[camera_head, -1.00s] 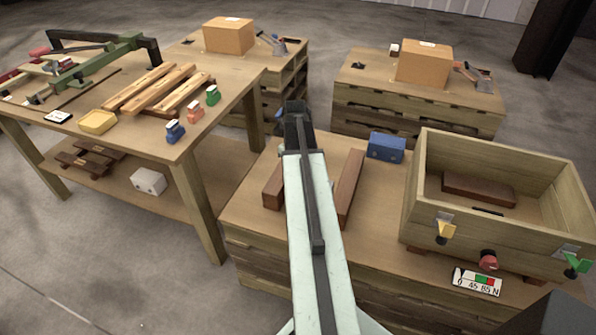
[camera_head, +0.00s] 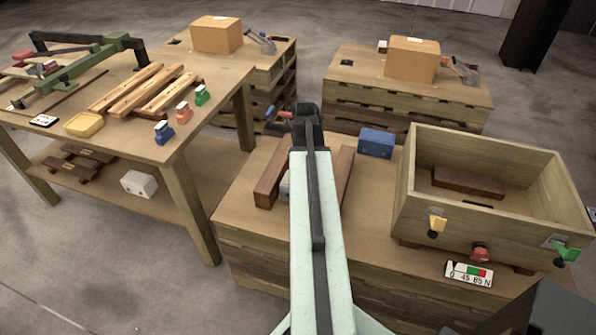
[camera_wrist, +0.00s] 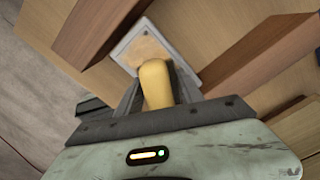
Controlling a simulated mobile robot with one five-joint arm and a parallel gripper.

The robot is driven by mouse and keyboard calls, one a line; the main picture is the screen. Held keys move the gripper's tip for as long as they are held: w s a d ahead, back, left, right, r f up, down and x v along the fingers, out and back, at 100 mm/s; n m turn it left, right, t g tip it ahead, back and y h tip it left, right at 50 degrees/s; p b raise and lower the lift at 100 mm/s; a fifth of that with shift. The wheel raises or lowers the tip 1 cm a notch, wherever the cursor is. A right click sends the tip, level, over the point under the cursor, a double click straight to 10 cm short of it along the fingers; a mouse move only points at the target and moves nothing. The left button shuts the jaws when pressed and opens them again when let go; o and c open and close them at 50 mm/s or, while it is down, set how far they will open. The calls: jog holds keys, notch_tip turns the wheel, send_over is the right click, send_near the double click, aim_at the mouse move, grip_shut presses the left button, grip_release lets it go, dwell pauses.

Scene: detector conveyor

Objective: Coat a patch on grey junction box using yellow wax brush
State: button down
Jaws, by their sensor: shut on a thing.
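My gripper (camera_wrist: 155,72) is shut on the yellow wax brush (camera_wrist: 156,88), whose rounded yellow handle shows between the dark fingers in the wrist view. The brush tip is hidden. Beyond it is the grey junction box (camera_wrist: 188,47), with a tan area on its face (camera_wrist: 147,48). I cannot tell whether the brush touches the box. In the head view my gripper (camera_head: 307,118) is over the pallet stack, and only a sliver of the grey box (camera_head: 285,188) shows beside my arm.
Brown wooden rails (camera_head: 273,180) flank the box. A wooden crate (camera_head: 410,190) with coloured clamps is at right.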

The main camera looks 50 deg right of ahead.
jog(key=shift+s+d+f, duration=0.1)
jog(key=shift+s+d, duration=0.25)
jog(key=shift+s, duration=0.5)
jog(key=shift+s+d+r, duration=0.1)
jog(key=shift+s+d, duration=0.25)
jog(key=shift+s, duration=0.5)
jog(key=shift+s+d+f, duration=0.1)
jog(key=shift+s+d, duration=0.25)
jog(key=shift+s, duration=0.5)
notch_tip(320, 180, up, 6)
jog(key=p, duration=0.5)
jog(key=shift+p, duration=0.4)
notch_tip(320, 180, up, 3)
jog(key=p, duration=0.3)
